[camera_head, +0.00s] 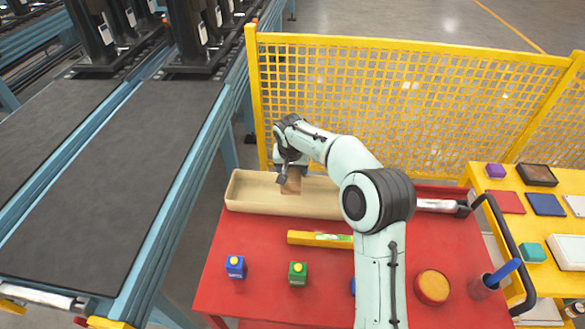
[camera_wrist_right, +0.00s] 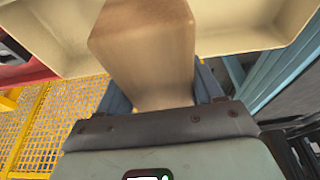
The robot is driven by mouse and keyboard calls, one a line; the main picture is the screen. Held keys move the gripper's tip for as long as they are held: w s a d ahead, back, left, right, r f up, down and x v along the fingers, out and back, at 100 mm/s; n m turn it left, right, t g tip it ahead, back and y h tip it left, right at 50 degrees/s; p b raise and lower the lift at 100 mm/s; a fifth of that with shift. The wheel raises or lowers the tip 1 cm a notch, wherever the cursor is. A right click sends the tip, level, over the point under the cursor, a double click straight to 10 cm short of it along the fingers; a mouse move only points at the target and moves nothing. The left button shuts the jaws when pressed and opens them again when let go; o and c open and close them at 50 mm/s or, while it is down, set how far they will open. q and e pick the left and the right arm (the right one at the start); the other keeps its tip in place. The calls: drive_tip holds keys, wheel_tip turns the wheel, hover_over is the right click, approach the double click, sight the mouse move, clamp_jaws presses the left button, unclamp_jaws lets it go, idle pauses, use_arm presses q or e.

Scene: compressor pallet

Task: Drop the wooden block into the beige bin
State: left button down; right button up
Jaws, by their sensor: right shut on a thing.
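The wooden block (camera_head: 292,183) is brown and held in my right gripper (camera_head: 289,174), over the left part of the beige bin. In the right wrist view the block (camera_wrist_right: 145,45) fills the space between the two blue-grey fingers, which are shut on it. The beige bin (camera_head: 255,206) is a long shallow tray at the back of the red table. It also shows behind the block in the right wrist view (camera_wrist_right: 235,30). I cannot tell how far the block's lower end is from the bin floor. My left gripper is not in view.
The red table (camera_head: 265,237) holds a yellow level (camera_head: 312,239), a blue block (camera_head: 236,268), a green block (camera_head: 298,275) and a round red-orange item (camera_head: 432,287). A yellow mesh fence (camera_head: 420,95) stands behind the bin. A conveyor (camera_head: 110,180) runs at left.

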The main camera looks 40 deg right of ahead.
drive_tip(key=o, duration=1.4)
drive_tip(key=shift+c, duration=0.2)
drive_tip(key=v, duration=1.3)
drive_tip(key=shift+r+p, duration=0.25)
drive_tip(key=shift+p, duration=0.2)
drive_tip(key=shift+s+a+f, duration=0.1)
